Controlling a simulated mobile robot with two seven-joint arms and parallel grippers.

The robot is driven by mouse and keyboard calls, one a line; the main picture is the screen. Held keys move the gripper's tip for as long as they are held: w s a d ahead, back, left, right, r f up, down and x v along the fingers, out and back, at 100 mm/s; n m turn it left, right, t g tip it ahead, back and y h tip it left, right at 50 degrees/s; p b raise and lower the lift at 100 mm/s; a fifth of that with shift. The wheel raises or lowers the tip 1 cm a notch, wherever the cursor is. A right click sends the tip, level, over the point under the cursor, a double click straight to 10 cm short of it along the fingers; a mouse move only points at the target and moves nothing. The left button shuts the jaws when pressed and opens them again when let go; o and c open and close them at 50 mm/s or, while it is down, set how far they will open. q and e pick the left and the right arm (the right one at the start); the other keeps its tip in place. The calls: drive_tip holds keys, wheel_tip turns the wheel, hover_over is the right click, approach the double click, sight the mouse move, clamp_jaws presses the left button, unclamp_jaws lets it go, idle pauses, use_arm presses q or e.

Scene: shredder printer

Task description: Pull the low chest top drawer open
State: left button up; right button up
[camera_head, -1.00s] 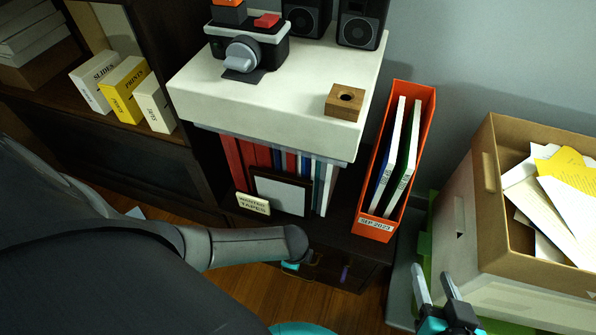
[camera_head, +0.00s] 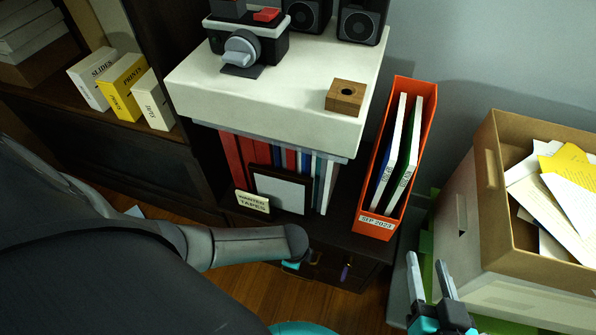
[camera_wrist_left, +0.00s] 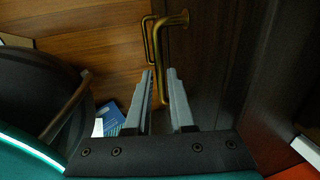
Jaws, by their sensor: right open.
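The low dark wooden chest (camera_head: 352,245) stands below the white shelf in the head view. Its front faces me, with a brass pull (camera_head: 316,258) and a small purple-tagged item (camera_head: 346,270) on it. In the left wrist view a brass drop handle (camera_wrist_left: 164,60) hangs from a dark wooden front (camera_wrist_left: 215,70). My left gripper's fingers (camera_wrist_left: 161,72) lie on either side of its lower bar; I cannot tell whether they touch it. In the head view my left forearm hides most of that gripper. My right gripper (camera_head: 428,265) is open and empty, left of the cardboard box.
An orange magazine file (camera_head: 376,228) and a framed card (camera_head: 282,190) stand on the chest. A small sign (camera_head: 252,201) stands beside the frame. A cardboard box of papers (camera_head: 480,175) is at the right. Wooden floor (camera_head: 250,290) shows in front.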

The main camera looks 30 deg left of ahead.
use_arm(q)
clamp_jaws()
idle(1.0)
